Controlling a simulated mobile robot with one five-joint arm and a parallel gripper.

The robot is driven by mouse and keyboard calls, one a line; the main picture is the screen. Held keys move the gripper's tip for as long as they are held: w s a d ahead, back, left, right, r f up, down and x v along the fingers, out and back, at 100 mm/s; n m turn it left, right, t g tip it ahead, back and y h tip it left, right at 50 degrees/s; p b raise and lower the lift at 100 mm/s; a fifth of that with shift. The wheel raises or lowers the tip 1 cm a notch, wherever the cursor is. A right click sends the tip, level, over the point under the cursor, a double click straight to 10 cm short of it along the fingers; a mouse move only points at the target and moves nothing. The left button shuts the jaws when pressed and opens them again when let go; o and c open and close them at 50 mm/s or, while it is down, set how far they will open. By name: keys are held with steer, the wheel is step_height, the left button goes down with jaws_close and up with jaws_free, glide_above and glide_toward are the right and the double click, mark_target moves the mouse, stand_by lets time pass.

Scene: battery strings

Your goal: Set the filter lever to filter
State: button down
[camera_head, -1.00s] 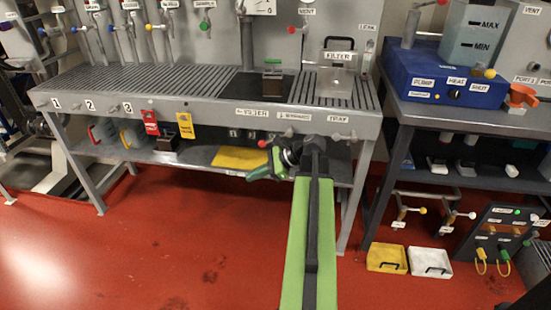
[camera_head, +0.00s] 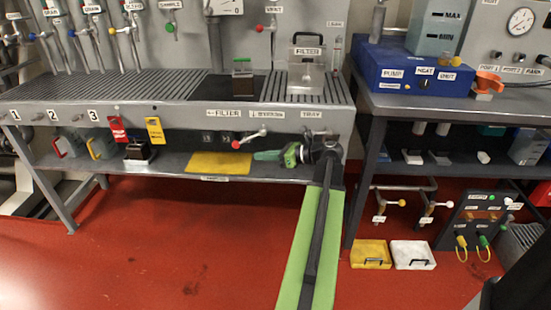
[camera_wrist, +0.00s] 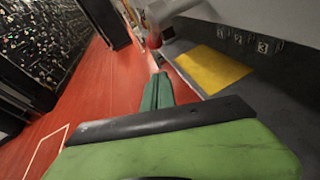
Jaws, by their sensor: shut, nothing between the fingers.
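The filter lever, with a red ball knob (camera_head: 236,144), is on the bench's front panel. Its arm slopes down left from a pale pivot (camera_head: 262,131), so the knob hangs under the FILTER label (camera_head: 229,113). The BYPASS label (camera_head: 270,113) is to the right. My gripper (camera_head: 259,155) is shut and empty, its green fingertips just below and right of the knob, seemingly apart from it. In the wrist view, the closed green fingers (camera_wrist: 157,92) point forward, and a small red knob (camera_wrist: 153,39) shows beyond their tips. The depth gap is hard to judge.
A yellow mat (camera_head: 220,162) lies on the lower shelf behind the lever. Another table with a blue unit (camera_head: 415,72) stands at right. Open red floor is in front.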

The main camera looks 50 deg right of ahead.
mark_target(249, 139)
steer(key=w, duration=0.1)
steer(key=w+r+p, duration=0.1)
steer(key=w, duration=0.1)
steer(key=w+a+p, duration=0.1)
steer(key=w, duration=0.1)
steer(key=shift+w+a+r, duration=0.1)
steer(key=shift+r, duration=0.15)
steer(key=shift+a, duration=0.1)
